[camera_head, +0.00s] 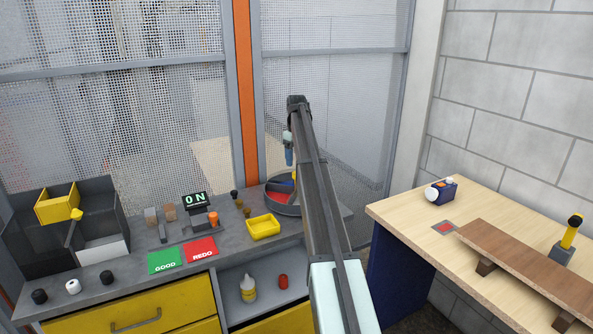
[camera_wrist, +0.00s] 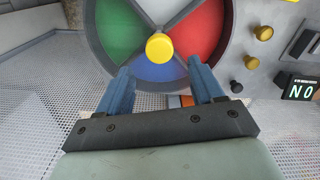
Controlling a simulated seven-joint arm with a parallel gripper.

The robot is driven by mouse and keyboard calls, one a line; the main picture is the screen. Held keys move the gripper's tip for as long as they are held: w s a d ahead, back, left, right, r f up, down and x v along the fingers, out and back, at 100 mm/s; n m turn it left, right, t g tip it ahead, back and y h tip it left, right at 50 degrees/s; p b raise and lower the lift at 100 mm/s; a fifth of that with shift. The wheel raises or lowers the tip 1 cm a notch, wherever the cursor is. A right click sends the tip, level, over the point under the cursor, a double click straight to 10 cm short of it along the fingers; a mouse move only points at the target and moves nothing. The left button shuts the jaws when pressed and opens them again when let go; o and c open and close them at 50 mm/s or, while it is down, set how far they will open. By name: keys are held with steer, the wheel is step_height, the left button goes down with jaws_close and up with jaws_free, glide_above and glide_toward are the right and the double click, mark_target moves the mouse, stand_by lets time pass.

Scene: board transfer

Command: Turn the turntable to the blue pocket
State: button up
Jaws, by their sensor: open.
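The turntable (camera_head: 280,208) is a grey round tray at the back right of the grey bench, partly hidden by my arm in the head view. In the wrist view the turntable (camera_wrist: 97,45) shows green, white, red and blue pockets around a yellow centre knob (camera_wrist: 160,47). The blue pocket (camera_wrist: 158,72) is at the near side of the picture, between my fingers. My gripper (camera_wrist: 162,75) is open and empty, its blue fingers pointing towards the turntable's near rim. I cannot tell whether they touch it. In the head view my gripper (camera_head: 289,152) appears above the turntable.
Dark bins (camera_head: 98,196) stand far left. A wooden table (camera_head: 400,205) with a plank is at the right.

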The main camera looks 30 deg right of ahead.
steer(key=shift+f, duration=2.7)
steer(key=shift+c, duration=0.3)
jaws_close()
